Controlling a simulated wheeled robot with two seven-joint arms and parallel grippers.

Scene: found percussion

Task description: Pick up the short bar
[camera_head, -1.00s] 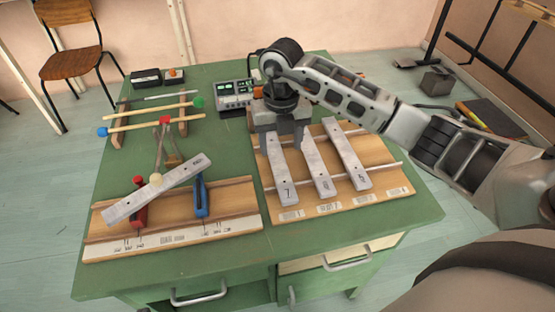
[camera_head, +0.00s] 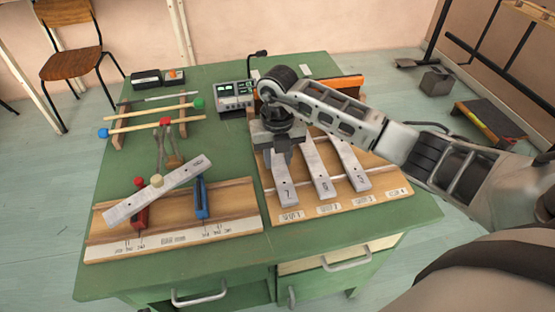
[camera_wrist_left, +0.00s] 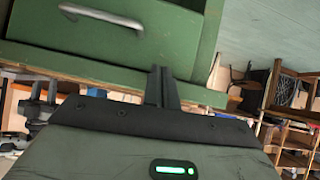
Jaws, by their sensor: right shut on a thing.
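Three grey metal bars lie on the right wooden board: the left bar marked 7 (camera_head: 285,185), the middle bar (camera_head: 319,172) and the right bar (camera_head: 352,168). Another grey bar (camera_head: 157,190) lies slanted across the red and blue tools on the left board. I cannot tell by length which is the short bar. My right gripper (camera_head: 280,155) points down and is shut on the left bar marked 7, hiding its far part. The bar still appears to be at the board. In the left wrist view, my left gripper (camera_wrist_left: 162,86) has its fingers together, empty, near the green cabinet.
The right board (camera_head: 385,180) and left board (camera_head: 235,190) lie on the green table (camera_head: 130,275). Mallets rest on a rack (camera_head: 155,113) at the back left. A grey electronic box (camera_head: 234,95) stands behind my right gripper. The table's front left is clear.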

